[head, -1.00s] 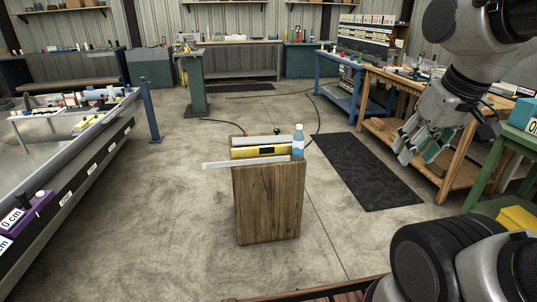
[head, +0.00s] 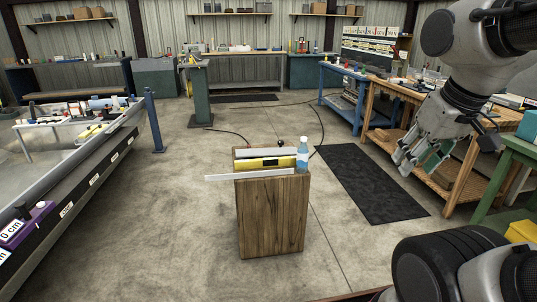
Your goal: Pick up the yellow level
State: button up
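The yellow level (head: 255,163) lies lengthwise on top of a wooden pedestal (head: 270,215) in the middle of the floor. It is a long yellow bar with a dark patch near its middle. A pale straight strip (head: 245,175) lies in front of it and sticks out past the pedestal's left edge. A water bottle (head: 303,153) stands upright at the right end of the level. My gripper (head: 415,160) hangs at the upper right, well apart from the pedestal and level. Its fingers look spread, with nothing seen between them.
A long metal-sided bench (head: 75,178) with labels runs along the left. A dark mat (head: 370,183) lies on the floor right of the pedestal. A wooden workbench (head: 440,155) and a green table (head: 510,150) stand at the right. Floor around the pedestal is clear.

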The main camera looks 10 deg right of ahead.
aim_at(273, 162)
jog(key=i, duration=2.15)
